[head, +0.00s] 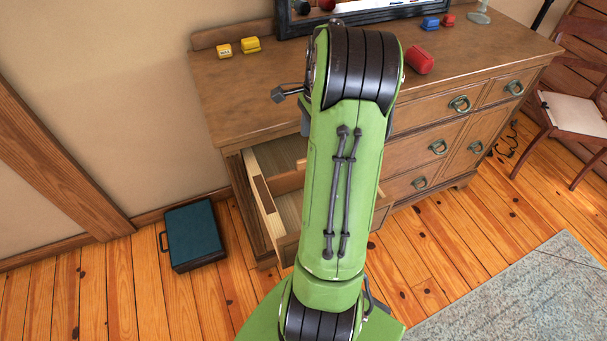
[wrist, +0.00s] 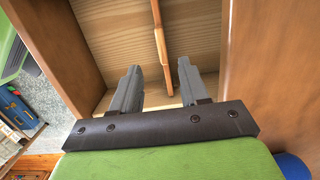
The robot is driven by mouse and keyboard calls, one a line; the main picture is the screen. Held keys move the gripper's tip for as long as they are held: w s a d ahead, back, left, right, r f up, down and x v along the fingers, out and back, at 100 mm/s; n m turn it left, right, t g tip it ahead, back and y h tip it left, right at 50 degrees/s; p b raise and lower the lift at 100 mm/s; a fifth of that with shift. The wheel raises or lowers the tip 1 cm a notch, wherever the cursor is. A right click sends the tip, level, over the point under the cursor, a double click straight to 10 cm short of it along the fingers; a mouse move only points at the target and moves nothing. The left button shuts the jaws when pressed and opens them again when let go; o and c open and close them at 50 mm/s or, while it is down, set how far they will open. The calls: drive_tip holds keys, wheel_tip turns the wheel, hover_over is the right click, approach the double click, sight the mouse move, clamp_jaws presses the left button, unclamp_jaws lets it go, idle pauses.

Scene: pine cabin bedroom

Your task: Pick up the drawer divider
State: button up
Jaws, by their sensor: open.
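The drawer divider (wrist: 158,35) is a thin orange-brown wooden strip standing in the open drawer (wrist: 115,32). In the wrist view it runs from the top edge down to between the finger ends. My gripper (wrist: 160,65) is open, with one grey finger on each side of the divider and visible gaps. I cannot tell how far the fingertips are above the drawer floor. In the head view a piece of the divider (head: 288,181) shows in the open drawer (head: 281,216), left of my arm.
A chair (head: 575,105) and rug (head: 530,295) are at right.

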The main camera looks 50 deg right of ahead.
drive_tip(key=f, duration=0.2)
drive_tip(key=f+b, duration=0.1)
drive_tip(key=f, duration=0.3)
drive_tip(key=shift+w+a+b, duration=0.15)
drive_tip(key=shift+w+b, duration=0.15)
drive_tip(key=shift+w, duration=0.05)
drive_tip(key=f+b, duration=0.1)
drive_tip(key=f, duration=0.2)
drive_tip(key=f+b, duration=0.1)
drive_tip(key=f, duration=0.1)
drive_tip(key=shift+w+a+f+b, duration=0.1)
drive_tip(key=shift+a+f+b, duration=0.2)
drive_tip(key=shift+r, duration=0.15)
clamp_jaws()
